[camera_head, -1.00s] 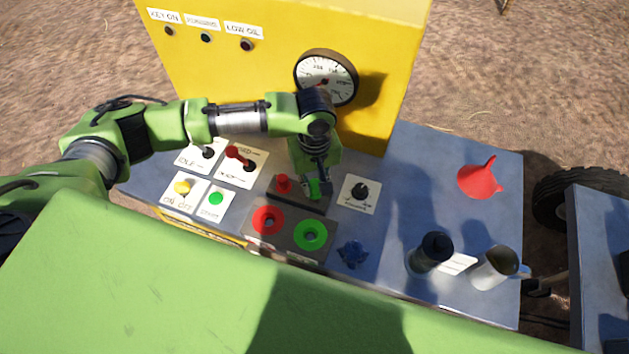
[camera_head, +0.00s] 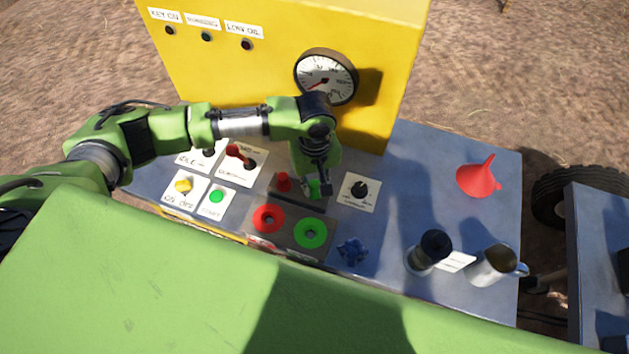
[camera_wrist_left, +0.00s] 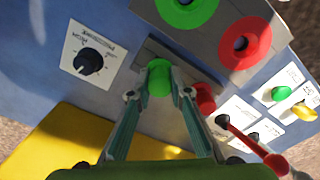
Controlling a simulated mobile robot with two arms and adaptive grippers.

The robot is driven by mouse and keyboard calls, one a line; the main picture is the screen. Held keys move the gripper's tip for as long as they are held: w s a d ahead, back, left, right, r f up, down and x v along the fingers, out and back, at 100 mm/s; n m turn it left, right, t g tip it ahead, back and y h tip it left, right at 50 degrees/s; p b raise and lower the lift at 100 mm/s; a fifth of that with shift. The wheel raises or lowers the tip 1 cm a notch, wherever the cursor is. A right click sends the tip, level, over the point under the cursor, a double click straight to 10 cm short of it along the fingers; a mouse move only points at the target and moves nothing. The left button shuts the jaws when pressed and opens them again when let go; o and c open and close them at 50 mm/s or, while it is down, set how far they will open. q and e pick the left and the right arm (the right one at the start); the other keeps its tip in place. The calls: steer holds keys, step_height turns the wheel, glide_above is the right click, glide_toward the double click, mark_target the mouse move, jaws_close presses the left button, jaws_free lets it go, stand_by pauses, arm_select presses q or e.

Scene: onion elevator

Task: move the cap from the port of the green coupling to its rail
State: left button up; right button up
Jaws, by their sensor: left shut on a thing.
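The green cap (camera_head: 315,188) is at the dark rail (camera_head: 287,198), beside the red cap (camera_head: 283,182). My left gripper (camera_head: 317,188) is shut on the green cap; in the left wrist view the fingers (camera_wrist_left: 158,90) close on both sides of the cap (camera_wrist_left: 159,76). Whether the cap sits fully on the rail cannot be told. The green coupling (camera_head: 310,233) is a flat ring with an open dark port, in front of the rail. The red coupling (camera_head: 268,218) is to its left. Both also show in the left wrist view, the green one (camera_wrist_left: 187,10) at the top. My right gripper is not in view.
A black knob (camera_head: 360,190) on a white plate stands right of the rail. A blue piece (camera_head: 352,251), a dark cylinder (camera_head: 434,246), a metal jug (camera_head: 492,265) and a red funnel (camera_head: 479,177) lie farther right. Switches stand to the left. A yellow panel with a gauge (camera_head: 326,78) rises behind.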

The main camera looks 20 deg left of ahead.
arm_select(q)
steer(key=shift+f+p, duration=0.3)
steer(key=shift+f, duration=0.1)
stand_by(0.8)
steer(key=shift+f+p, duration=0.2)
steer(key=shift+p, duration=0.25)
stand_by(0.5)
steer(key=o, duration=1)
steer(key=shift+o, duration=0.3)
steer(key=o, duration=0.3)
